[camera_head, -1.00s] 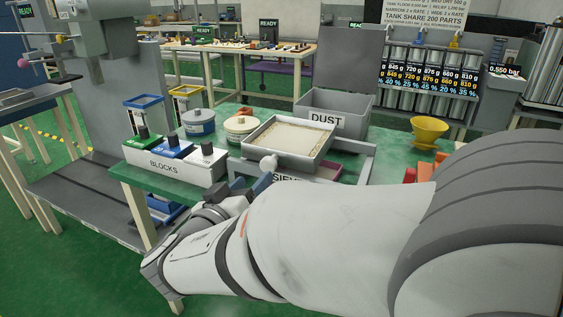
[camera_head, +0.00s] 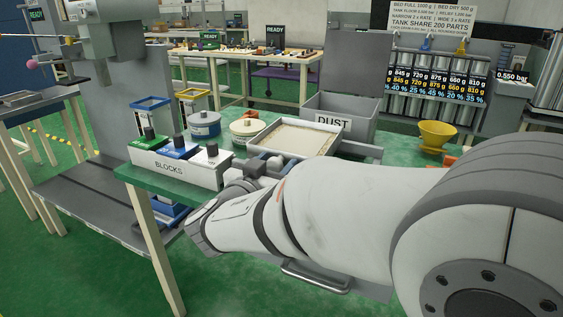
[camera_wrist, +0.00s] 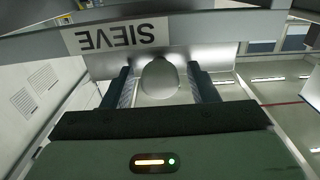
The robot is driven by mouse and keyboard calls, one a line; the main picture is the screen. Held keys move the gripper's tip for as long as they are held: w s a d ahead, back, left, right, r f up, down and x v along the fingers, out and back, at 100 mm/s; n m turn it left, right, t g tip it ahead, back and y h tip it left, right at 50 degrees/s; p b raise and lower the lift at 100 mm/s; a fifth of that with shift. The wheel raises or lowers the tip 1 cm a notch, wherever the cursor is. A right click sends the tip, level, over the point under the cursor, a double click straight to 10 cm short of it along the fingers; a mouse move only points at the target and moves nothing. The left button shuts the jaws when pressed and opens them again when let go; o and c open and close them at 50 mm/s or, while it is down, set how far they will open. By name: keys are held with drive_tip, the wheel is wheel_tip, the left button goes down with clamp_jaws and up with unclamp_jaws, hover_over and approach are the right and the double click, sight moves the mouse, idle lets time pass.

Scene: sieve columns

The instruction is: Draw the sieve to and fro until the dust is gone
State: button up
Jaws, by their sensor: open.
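The sieve (camera_head: 259,143) is a shallow grey tray on the green table, with a pale, sandy-looking layer inside. Its frame front carries an upside-down SIEVE label in the wrist view (camera_wrist: 115,36). A rounded pale knob (camera_wrist: 160,80) sticks out from the front. My gripper (camera_wrist: 162,92) is open, one finger on each side of the knob, with small gaps showing. In the head view my gripper (camera_head: 262,172) is at the sieve's near left side, and my arm hides the sieve's front and label. The grey DUST bin (camera_head: 333,121) stands right behind the sieve.
A yellow funnel (camera_head: 436,135) is at the right. A grey upright panel (camera_head: 354,65) rises behind the DUST bin.

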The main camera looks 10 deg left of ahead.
clamp_jaws()
idle(0.6)
